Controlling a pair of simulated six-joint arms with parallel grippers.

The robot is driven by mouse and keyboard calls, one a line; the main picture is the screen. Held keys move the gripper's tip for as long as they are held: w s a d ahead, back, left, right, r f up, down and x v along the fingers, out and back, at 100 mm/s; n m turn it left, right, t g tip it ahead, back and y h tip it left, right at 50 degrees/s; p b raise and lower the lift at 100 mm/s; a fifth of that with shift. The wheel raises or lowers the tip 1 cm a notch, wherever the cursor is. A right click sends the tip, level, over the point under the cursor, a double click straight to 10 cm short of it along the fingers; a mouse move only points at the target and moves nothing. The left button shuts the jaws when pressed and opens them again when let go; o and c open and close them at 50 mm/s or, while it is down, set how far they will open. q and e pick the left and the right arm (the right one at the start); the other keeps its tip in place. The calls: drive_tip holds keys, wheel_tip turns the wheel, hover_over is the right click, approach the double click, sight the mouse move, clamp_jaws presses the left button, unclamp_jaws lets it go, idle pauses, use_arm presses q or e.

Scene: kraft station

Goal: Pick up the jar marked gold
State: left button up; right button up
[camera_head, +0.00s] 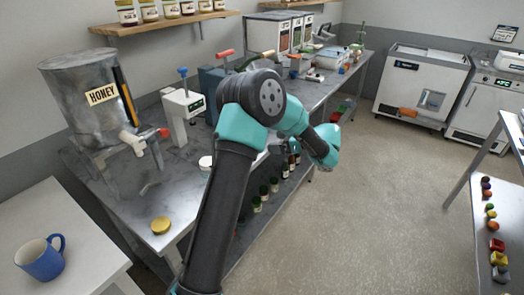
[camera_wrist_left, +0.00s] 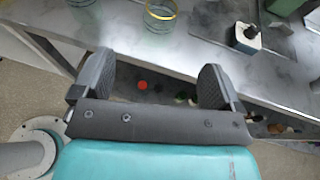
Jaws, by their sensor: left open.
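In the left wrist view, a clear glass jar with a gold-yellow band around its rim (camera_wrist_left: 160,17) stands on the metal bench, cut off by the top edge. Another clear glass jar (camera_wrist_left: 82,3) stands to its left, mostly out of frame. My left gripper (camera_wrist_left: 153,80) is open and empty. Its fingers are at the bench's front edge, apart from the jars. In the head view my left arm reaches over the bench, and its finger opening cannot be made out. The arm covers part of the bench, and I cannot make out the gold-banded jar there. My right gripper is not in view.
A steel honey tank (camera_head: 85,105) and a gold lid (camera_head: 161,225) are on the metal bench (camera_head: 140,195). A blue mug (camera_head: 40,258) stands on a white table. Several dark bottles and jars sit below the bench. The floor (camera_head: 390,190) at right is clear.

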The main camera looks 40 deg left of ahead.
use_arm(q)
drive_tip(key=shift+w+r, duration=0.3)
drive_tip(key=x, duration=1.2)
drive_tip(key=shift+a, duration=0.2)
drive_tip(key=shift+a, duration=0.1)
drive_tip(key=shift+s+x, duration=0.2)
drive_tip(key=shift+x, duration=2.25)
drive_tip(key=shift+r, duration=0.15)
drive_tip(key=shift+c, duration=0.4)
drive_tip(key=c, duration=1.3)
